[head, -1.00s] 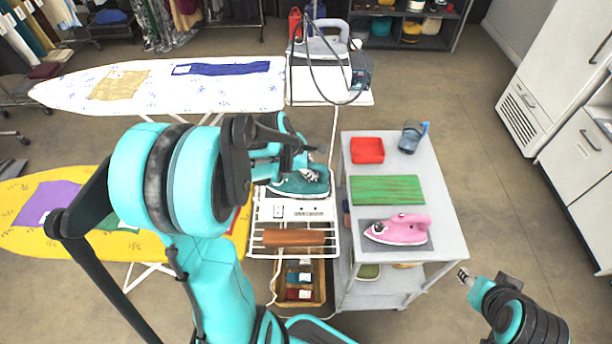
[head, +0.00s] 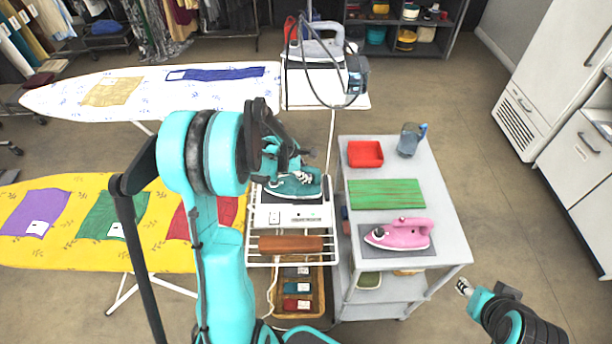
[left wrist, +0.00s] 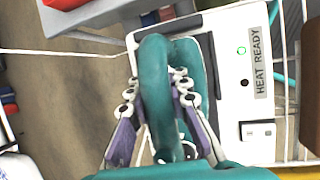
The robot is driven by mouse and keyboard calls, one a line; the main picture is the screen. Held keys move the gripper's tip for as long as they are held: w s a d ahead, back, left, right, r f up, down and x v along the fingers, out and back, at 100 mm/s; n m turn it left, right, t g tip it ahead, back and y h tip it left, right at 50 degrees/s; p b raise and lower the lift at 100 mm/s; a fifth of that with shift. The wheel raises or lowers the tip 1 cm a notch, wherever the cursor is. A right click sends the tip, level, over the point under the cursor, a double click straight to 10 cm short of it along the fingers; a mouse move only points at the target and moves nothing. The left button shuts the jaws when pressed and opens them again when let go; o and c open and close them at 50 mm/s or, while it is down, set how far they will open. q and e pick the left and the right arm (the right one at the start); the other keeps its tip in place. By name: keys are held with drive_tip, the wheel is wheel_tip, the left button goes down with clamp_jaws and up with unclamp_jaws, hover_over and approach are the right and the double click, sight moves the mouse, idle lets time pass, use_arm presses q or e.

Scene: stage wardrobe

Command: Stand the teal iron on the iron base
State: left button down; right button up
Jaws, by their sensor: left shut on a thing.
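The teal iron (head: 297,187) is over the back part of the white iron base (head: 290,215), on the stand left of the grey cart. My left gripper (head: 301,172) is shut on its handle. In the left wrist view my fingers (left wrist: 157,98) lie on both sides of the teal handle (left wrist: 157,60). There the base (left wrist: 252,95) shows a lit green light and a "HEAT READY" label. The iron looks close to flat; I cannot tell whether its sole touches the base. My right gripper (head: 464,288) is away at the lower right, too small to read.
The grey cart (head: 440,215) holds a pink iron (head: 400,234), a green board (head: 386,194), a red tray (head: 365,153) and a blue cup (head: 411,139). A brown roll (head: 290,244) lies on the rack before the base. A grey iron (head: 318,47) stands behind.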

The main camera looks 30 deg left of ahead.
sight(293, 186)
use_arm(q)
drive_tip(key=c, duration=1.9)
unclamp_jaws()
drive_tip(key=shift+f, duration=0.15)
drive_tip(key=o, duration=0.5)
drive_tip(key=shift+s+r, duration=0.1)
drive_tip(key=shift+r, duration=0.3)
drive_tip(key=p+v, duration=0.4)
drive_tip(key=v, duration=0.7)
drive_tip(key=s+d+r+m+t+y, duration=0.1)
drive_tip(key=s+d+r+m, duration=0.1)
drive_tip(key=s+d+m, duration=0.3)
drive_tip(key=s+d+r+m+t+y, duration=0.1)
drive_tip(key=s+d+r+m, duration=0.2)
drive_tip(key=m, duration=0.8)
drive_tip(key=s+d+r+m+t, duration=0.1)
drive_tip(key=s+d+r+m, duration=0.1)
drive_tip(key=s+d+m, duration=0.5)
drive_tip(key=shift+d+r+m+y, duration=0.1)
drive_tip(key=shift+d+m+y, duration=0.1)
drive_tip(key=shift+d, duration=0.6)
drive_tip(key=shift+d+r+m+y, duration=0.15)
drive_tip(key=shift+d+m+y, duration=0.05)
drive_tip(key=shift+d, duration=0.55)
